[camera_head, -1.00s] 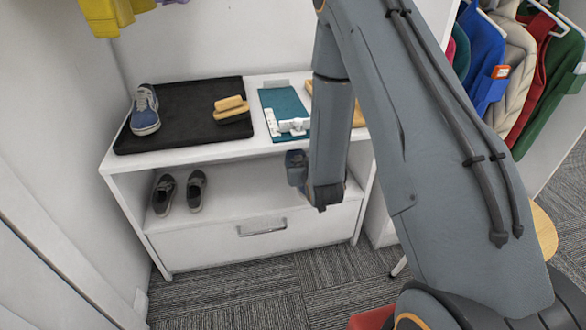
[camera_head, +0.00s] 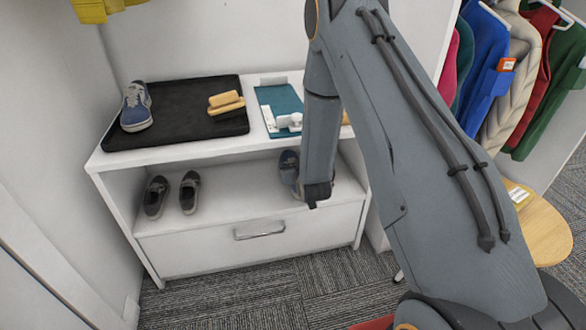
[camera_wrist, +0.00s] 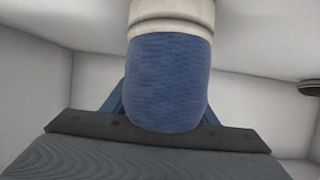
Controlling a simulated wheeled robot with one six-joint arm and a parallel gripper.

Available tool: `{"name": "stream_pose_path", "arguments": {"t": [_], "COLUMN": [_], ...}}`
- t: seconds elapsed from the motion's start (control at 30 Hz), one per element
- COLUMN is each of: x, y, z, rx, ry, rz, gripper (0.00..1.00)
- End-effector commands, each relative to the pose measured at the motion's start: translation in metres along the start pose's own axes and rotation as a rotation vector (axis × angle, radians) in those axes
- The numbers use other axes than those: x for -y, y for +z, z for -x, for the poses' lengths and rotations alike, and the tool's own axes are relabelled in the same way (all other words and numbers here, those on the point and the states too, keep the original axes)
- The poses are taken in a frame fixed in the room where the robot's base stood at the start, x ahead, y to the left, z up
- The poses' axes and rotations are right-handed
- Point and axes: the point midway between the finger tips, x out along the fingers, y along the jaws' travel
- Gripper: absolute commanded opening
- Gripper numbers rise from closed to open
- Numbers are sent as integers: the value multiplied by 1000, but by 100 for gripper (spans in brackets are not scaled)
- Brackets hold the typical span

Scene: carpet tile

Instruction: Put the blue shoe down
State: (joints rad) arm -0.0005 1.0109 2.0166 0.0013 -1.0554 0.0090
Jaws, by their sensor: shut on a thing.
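One blue shoe (camera_head: 289,168) shows beside my arm at the right part of the shelf's open compartment, partly hidden by the arm. In the wrist view the shoe (camera_wrist: 168,75) fills the middle, its blue fabric close to the camera and a pale band above it. My gripper (camera_wrist: 160,128) is shut on it; the fingertips are mostly hidden. I cannot tell whether the shoe touches the compartment floor (camera_head: 235,200). A second blue shoe (camera_head: 136,107) with pale laces stands on the black mat (camera_head: 180,128) on the unit's top.
A pair of dark grey shoes (camera_head: 172,196) stands in the compartment's left part; its middle is free. A brush (camera_head: 226,102) and a teal clipboard (camera_head: 279,105) lie on top. Hanging clothes (camera_head: 505,75) and a round wooden seat (camera_head: 545,225) are at right.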

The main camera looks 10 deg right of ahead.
Motion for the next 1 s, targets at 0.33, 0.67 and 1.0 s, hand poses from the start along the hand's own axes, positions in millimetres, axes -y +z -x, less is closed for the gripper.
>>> {"name": "stream_pose_path", "arguments": {"t": [0.33, 0.67, 1.0], "x": [0, 0, 0], "y": [0, 0, -2], "z": [-2, -1, 48], "rx": [-1, -1, 0], "ry": [0, 0, 0], "rz": [0, 0, 0], "gripper": [69, 73, 73]}}
